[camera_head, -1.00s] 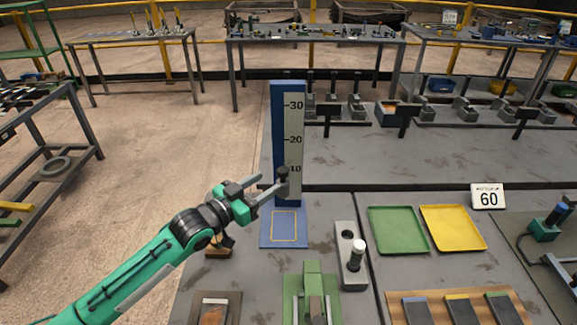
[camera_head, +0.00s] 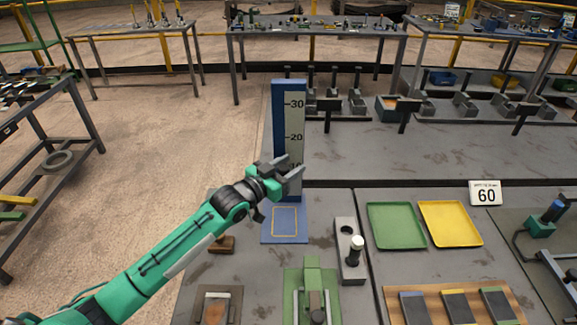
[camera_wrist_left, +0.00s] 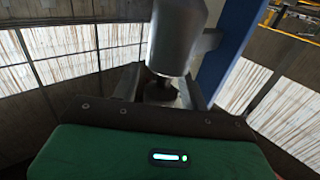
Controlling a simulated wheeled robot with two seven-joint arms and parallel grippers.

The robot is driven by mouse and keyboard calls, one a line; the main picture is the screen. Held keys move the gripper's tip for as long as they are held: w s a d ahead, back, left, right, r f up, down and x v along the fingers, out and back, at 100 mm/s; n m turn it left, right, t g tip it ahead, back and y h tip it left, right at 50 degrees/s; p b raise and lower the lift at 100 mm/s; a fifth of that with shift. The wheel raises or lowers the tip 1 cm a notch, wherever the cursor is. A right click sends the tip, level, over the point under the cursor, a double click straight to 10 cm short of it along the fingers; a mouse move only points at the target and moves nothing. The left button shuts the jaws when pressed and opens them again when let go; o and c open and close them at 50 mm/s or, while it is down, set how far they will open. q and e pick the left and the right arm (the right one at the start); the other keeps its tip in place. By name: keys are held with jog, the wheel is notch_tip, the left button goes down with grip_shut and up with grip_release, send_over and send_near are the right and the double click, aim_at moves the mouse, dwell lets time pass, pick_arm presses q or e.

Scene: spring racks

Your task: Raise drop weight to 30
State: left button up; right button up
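The blue gauge post (camera_head: 280,110) with its pale scale marked 10, 20 and 30 stands on a blue base plate (camera_head: 285,236) with a yellow outline. My left gripper (camera_head: 294,172) is in front of the scale around the 10 mark and covers it. In the left wrist view a grey rounded cylinder, which looks like the drop weight (camera_wrist_left: 177,38), has a dark neck between the fingers (camera_wrist_left: 163,88). I cannot tell whether the fingers press on it. In the head view the weight is hidden behind the gripper. My right gripper is out of view.
A grey block with a white-topped peg (camera_head: 350,250) and a green fixture (camera_head: 312,285) stand in front of the post. Green (camera_head: 395,225) and yellow (camera_head: 450,225) trays lie to the right, near a "60" sign (camera_head: 485,194).

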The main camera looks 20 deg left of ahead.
pick_arm(q)
grip_shut()
notch_tip(320, 180, up, 20)
jog(key=p, duration=1.3)
jog(key=shift+o, duration=1)
grip_release()
jog(key=b+v, duration=0.6)
jog(key=v, duration=0.8)
